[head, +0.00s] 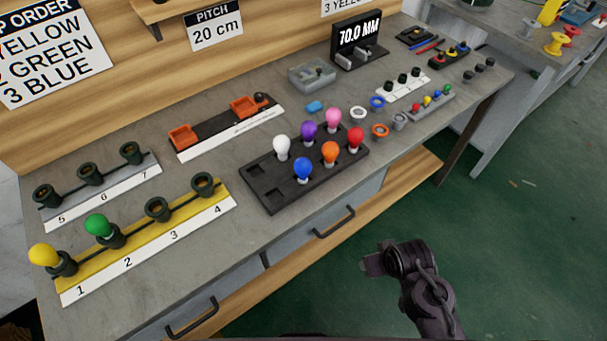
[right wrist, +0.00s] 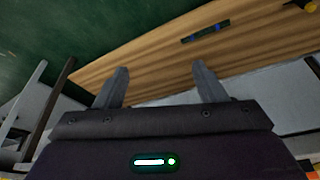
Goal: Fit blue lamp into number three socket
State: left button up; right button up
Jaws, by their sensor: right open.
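The blue lamp (head: 303,168) stands upright in the dark lamp tray (head: 284,205) on the workbench, in the row nearest the front edge. The number three socket (head: 158,210) is on the yellow strip (head: 197,222) at the left and is empty. A yellow lamp (head: 43,255) sits tilted in socket 1 and a green lamp (head: 97,225) sits tilted in socket 2. Socket 4 (head: 203,184) is empty. My right gripper (head: 385,262) is off the bench's front edge, apart from the lamps. In the right wrist view its two fingers (right wrist: 160,85) are apart with nothing between them. My left gripper is out of view.
White, purple, pink, orange and red lamps share the tray with the blue one. A grey strip (head: 100,190) with empty sockets 5 to 7 lies behind the yellow strip. Rings and small parts (head: 380,130) lie right of the tray. Drawer handles (head: 335,221) project from the bench front.

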jog(key=w+a+r+t+b, duration=0.1)
jog(key=w+r+t+b, duration=0.1)
jog(key=w+r, duration=0.25)
jog(key=n+t+y, duration=0.6)
jog(key=n+y, duration=0.1)
jog(key=y, duration=0.4)
send_near(304, 167)
jog(key=w+f, duration=0.2)
jog(key=f, duration=0.1)
jog(key=w+f, duration=0.1)
jog(key=f, duration=0.1)
jog(key=shift+w+a, duration=0.25)
jog(key=shift+a, duration=0.15)
jog(key=shift+s+a+r+y, duration=0.1)
jog(key=shift+a+r+y, duration=0.2)
jog(key=shift+y, duration=0.7)
jog(key=shift+a+r, duration=0.15)
jog(key=shift+r, duration=0.05)
jog(key=x, duration=0.4)
jog(key=r+p+x, duration=0.1)
jog(key=x, duration=0.1)
jog(key=shift+w+a, duration=0.1)
jog(key=shift+w, duration=0.25)
jog(key=shift+w+a+f, duration=0.1)
jog(key=shift+w+a, duration=0.15)
jog(key=shift+a, duration=0.1)
jog(key=c, duration=1)
